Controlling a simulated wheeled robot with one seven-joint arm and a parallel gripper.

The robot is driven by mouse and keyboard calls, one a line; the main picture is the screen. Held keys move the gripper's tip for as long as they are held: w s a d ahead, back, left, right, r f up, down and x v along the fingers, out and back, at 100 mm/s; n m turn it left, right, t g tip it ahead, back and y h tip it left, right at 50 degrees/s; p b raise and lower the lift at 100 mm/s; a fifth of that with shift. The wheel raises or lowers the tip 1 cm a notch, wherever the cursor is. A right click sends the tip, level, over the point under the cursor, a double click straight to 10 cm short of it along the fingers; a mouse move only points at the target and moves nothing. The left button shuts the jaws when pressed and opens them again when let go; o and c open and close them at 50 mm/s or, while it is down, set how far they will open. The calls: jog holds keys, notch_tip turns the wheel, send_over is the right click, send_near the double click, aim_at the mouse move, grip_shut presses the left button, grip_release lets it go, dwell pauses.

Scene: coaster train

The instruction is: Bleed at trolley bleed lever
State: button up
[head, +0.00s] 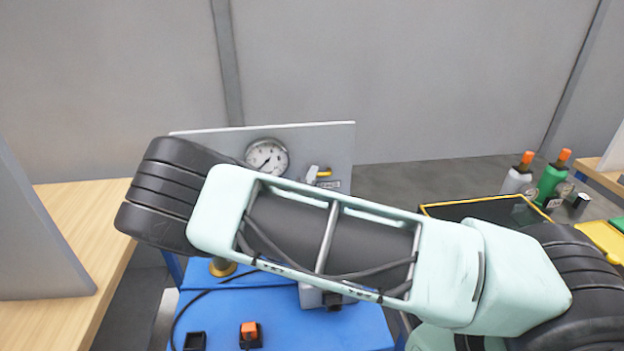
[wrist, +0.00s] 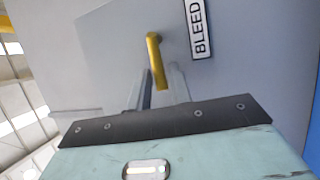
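The yellow bleed lever (wrist: 154,52) shows in the wrist view next to a white label reading BLEED (wrist: 199,28), on a grey panel (wrist: 110,50). The lever hangs down, with its top bent toward the panel. My gripper (wrist: 159,76) has one finger on each side of the lever's lower part. The gaps beside the lever look very small, and I cannot tell whether the fingers touch it. In the head view the yellow lever (head: 323,173) shows small on the upright panel (head: 220,142), just above my arm. My arm hides the panel's lower part.
A round gauge (head: 267,157) is on the panel left of the lever. The blue trolley top (head: 275,320) carries an orange switch (head: 250,333) and a dark cable. A wooden bench (head: 80,220) stands at left. Bottles with orange caps (head: 552,180) stand at right.

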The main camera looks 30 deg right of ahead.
grip_shut()
jog(key=shift+r+m, duration=0.15)
jog(key=shift+m, duration=0.15)
notch_tip(320, 180, up, 2)
jog(key=m+g, duration=0.1)
jog(key=m, duration=0.1)
jog(key=m+y, duration=0.1)
jog(key=m, duration=0.1)
jog(key=shift+d+m+g, duration=0.15)
jog(key=shift+m+g, duration=0.15)
jog(key=shift+g, duration=0.1)
jog(key=m, duration=0.1)
jog(key=r+m+y, duration=0.1)
jog(key=d+m, duration=0.1)
jog(key=shift+s+r+m+g+y, duration=0.3)
jog(key=shift+g+y, duration=0.1)
jog(key=m, duration=0.1)
jog(key=m+y, duration=0.1)
jog(key=d+b, duration=0.1)
jog(key=shift+s+d+r+m+y, duration=0.1)
jog(key=shift+s+r+m+y, duration=0.2)
jog(key=shift+r+m, duration=0.1)
jog(key=shift+s+d+r+m+y+b, duration=0.2)
jog(key=shift+d+m+y+b, duration=0.25)
jog(key=shift+m+y+b, duration=0.35)
jog(key=shift+s+d+r+m+y+b, duration=0.15)
jog(key=shift+d+m+y+b, duration=0.35)
jog(key=shift+m+b, duration=0.45)
jog(key=shift+o, duration=0.5)
grip_release()
